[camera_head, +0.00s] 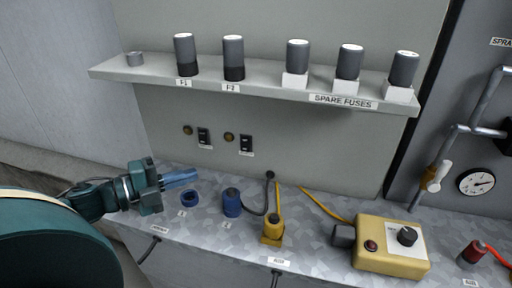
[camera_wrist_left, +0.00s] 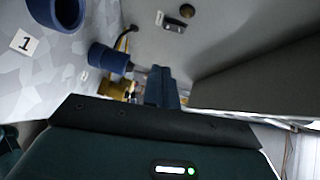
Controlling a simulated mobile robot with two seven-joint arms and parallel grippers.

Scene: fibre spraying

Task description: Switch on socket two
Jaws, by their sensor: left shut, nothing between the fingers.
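Two black wall switches are mounted under the shelf, the left one (camera_head: 203,136) and the right one (camera_head: 246,145). Each has a round brownish lamp to its left, and the labels below are too small to read. On the bench, an open blue socket ring (camera_head: 190,198) sits by label 1. A blue cylinder (camera_head: 231,202) with a black cable stands to its right; it also shows in the left wrist view (camera_wrist_left: 110,59). My left gripper (camera_head: 194,175) is shut and empty, above the bench, below the left switch and apart from it. My right gripper is out of view.
A grey shelf (camera_head: 140,74) with several dark fuses overhangs the switches. A yellow connector (camera_head: 272,228) and a yellow control box (camera_head: 390,248) with a black knob stand to the right. Pipes and a gauge (camera_head: 477,182) are at far right.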

